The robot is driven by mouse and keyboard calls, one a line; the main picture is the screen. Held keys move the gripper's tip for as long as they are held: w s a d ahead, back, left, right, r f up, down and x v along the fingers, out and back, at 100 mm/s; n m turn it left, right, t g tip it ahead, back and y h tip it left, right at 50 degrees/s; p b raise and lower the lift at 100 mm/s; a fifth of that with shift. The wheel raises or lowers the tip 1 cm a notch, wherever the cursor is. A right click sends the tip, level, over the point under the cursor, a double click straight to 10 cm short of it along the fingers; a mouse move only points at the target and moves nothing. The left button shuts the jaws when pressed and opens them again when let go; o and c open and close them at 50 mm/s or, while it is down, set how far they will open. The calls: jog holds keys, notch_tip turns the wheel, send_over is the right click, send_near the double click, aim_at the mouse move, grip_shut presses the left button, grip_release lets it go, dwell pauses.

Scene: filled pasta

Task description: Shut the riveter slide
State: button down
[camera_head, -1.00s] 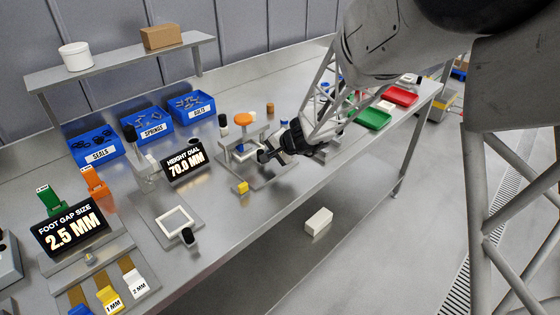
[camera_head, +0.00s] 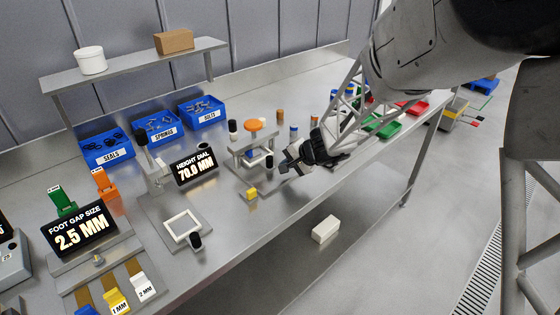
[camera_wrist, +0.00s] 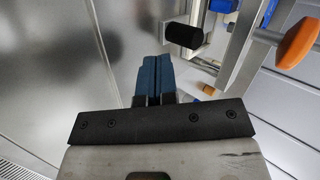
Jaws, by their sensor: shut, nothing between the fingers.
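A small press stand with an orange knob (camera_head: 254,126) stands mid-bench; I take it to be the riveter. A black handle (camera_head: 269,161) sits at its right side, and I take it to be the slide's handle. How far in the slide sits is not clear. My gripper (camera_head: 284,164) is shut and empty, just right of the handle, with a small gap. In the wrist view, the closed blue-grey fingertips (camera_wrist: 152,66) point toward the handle (camera_wrist: 183,36) but stay apart from it. The orange knob (camera_wrist: 297,43) is at upper right there.
A yellow block (camera_head: 251,194) sits at the stand's front. Blue bins (camera_head: 108,153) stand behind. Red and green trays (camera_head: 385,127) lie beyond my arm. Bare bench lies in front.

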jog(key=v, duration=1)
jog(key=shift+s+d, duration=0.25)
jog(key=shift+d, duration=0.05)
jog(key=s+d+r+n+h, duration=0.2)
jog(key=s+d+r, duration=0.1)
jog(key=s, duration=0.8)
jog(key=s+d+r+n+g+h, duration=0.1)
jog(key=s+d+r+n+h, duration=0.1)
jog(key=s, duration=0.9)
jog(key=s+d+r+n+g+h, duration=0.1)
jog(key=s+d+r+h, duration=0.3)
jog(key=s, duration=0.7)
jog(key=d+r, duration=0.2)
jog(key=d, duration=0.2)
jog(key=shift+n, duration=0.4)
